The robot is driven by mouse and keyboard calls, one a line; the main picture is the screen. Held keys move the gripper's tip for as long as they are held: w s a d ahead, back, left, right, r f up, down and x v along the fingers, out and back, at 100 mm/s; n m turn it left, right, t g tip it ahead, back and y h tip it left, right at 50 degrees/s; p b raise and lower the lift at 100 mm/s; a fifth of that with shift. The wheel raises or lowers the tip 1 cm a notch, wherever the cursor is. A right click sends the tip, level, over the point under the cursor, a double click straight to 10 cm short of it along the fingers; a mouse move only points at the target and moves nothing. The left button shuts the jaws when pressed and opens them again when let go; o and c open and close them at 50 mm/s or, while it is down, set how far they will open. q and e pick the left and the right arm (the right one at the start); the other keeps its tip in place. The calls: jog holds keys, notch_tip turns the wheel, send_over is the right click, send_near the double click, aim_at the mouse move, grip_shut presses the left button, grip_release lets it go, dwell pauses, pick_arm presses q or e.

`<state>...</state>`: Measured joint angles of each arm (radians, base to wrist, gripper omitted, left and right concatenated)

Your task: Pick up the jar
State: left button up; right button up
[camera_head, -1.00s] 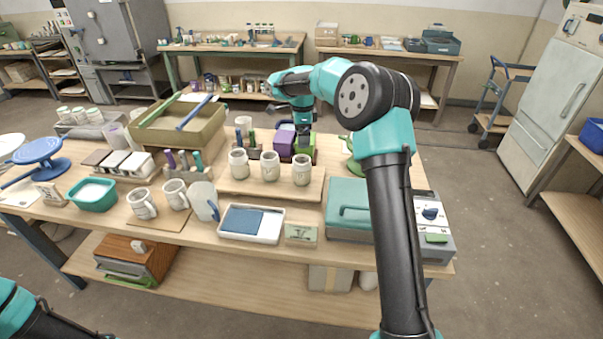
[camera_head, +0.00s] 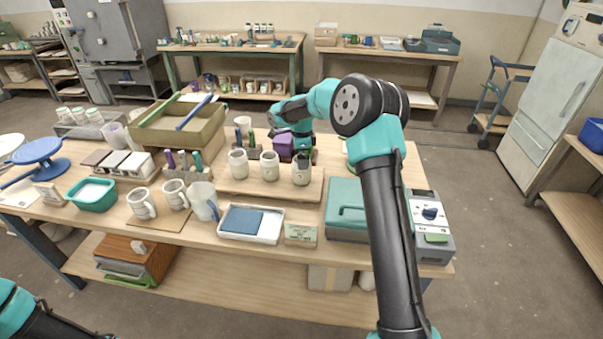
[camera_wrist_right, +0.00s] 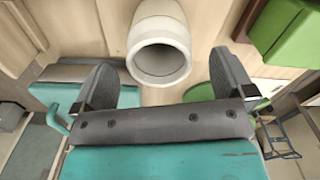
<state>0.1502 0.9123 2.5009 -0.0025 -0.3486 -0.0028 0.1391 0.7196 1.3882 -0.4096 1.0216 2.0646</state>
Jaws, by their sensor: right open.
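Three pale, cup-like jars stand in a row on a low wooden board (camera_head: 230,186) in the head view: a left jar (camera_head: 238,164), a middle jar (camera_head: 269,168) and a right jar (camera_head: 301,174). My right gripper (camera_head: 302,157) is at the top of the right jar and partly covers it. In the right wrist view, one pale jar (camera_wrist_right: 160,30) points its open mouth towards the camera. My right gripper (camera_wrist_right: 163,62) is open, with one finger to each side of that mouth and a gap on both sides. My left gripper is out of view.
A purple container (camera_head: 283,147) stands close behind the jars. A teal case (camera_head: 345,212) lies to the right, under my right arm. A white tray (camera_head: 252,224) lies in front of the board. A pale jug (camera_head: 203,201) and two mugs stand to the left.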

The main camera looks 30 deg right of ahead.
notch_tip(320, 180, down, 5)
dwell(0.3)
dwell(0.4)
jog(key=c, duration=1.1)
jog(key=shift+o, duration=0.2)
jog(key=shift+r, duration=0.2)
jog(key=shift+r, duration=1.5)
jog(key=shift+s+a+r, duration=0.15)
jog(key=shift+s+a, duration=0.05)
jog(key=shift+s, duration=0.05)
jog(key=s+a+r, duration=0.1)
jog(key=s+a, duration=0.7)
jog(key=s, duration=0.5)
jog(key=shift+r, duration=0.2)
